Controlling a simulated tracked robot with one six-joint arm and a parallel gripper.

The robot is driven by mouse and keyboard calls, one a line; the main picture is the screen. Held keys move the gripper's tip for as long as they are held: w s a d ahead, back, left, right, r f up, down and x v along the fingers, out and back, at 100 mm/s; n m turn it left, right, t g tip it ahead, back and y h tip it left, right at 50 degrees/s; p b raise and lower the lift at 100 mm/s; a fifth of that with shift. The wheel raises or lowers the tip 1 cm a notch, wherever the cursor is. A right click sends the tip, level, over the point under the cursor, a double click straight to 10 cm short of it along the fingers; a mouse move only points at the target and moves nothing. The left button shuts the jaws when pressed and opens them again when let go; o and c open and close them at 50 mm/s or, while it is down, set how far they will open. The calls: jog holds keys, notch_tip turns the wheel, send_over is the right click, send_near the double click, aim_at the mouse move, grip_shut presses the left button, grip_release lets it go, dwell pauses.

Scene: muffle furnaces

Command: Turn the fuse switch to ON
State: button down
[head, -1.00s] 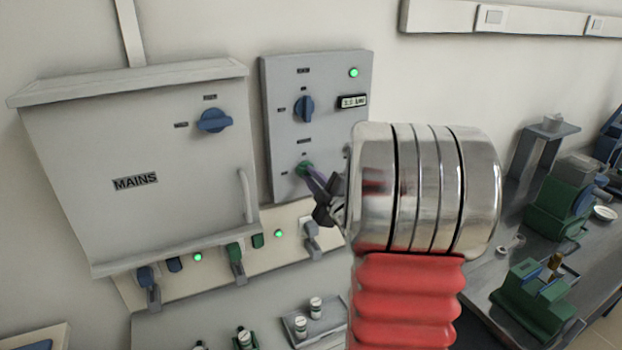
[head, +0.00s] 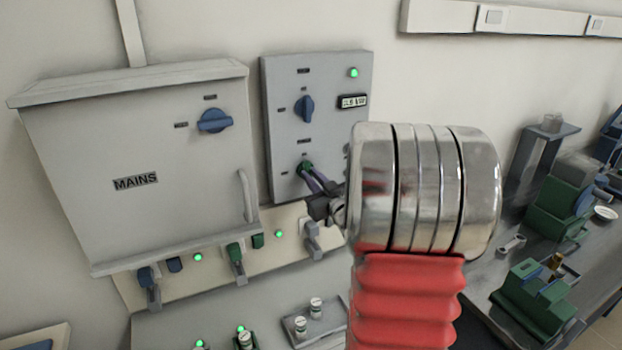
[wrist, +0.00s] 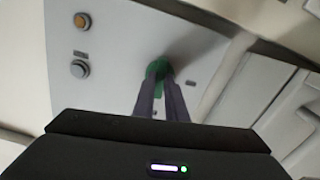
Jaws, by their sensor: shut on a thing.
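The grey control panel (head: 283,130) on the wall carries a blue rotary knob (head: 304,109) and, below it, a green rotary knob (head: 306,166). The small labels around them are too blurred to read, so I cannot tell by label which is the fuse switch. My gripper (head: 312,178) is shut on the green knob, which now stands about upright. In the wrist view the two fingers (wrist: 164,92) hold the green knob (wrist: 156,70) between their tips. The fingers hide part of the knob.
Left of the panel is the grey MAINS box (head: 110,150) with a blue knob (head: 214,120) and a handle. Below runs a strip (head: 190,280) with levers and green lamps. The wrist view shows amber (wrist: 82,20) and grey (wrist: 79,68) buttons. A bench with green devices stands right.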

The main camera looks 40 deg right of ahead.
jog(key=shift+a+f+m, duration=0.1)
jog(key=shift+f+m, duration=0.25)
jog(key=shift+m, duration=0.55)
jog(key=c, duration=2.1)
grip_release()
jog(key=o, duration=0.3)
jog(key=shift+r, duration=0.2)
jog(key=shift+s, duration=0.1)
jog(key=v, duration=1.3)
jog(key=shift+s, duration=0.25)
jog(key=shift+a, duration=0.1)
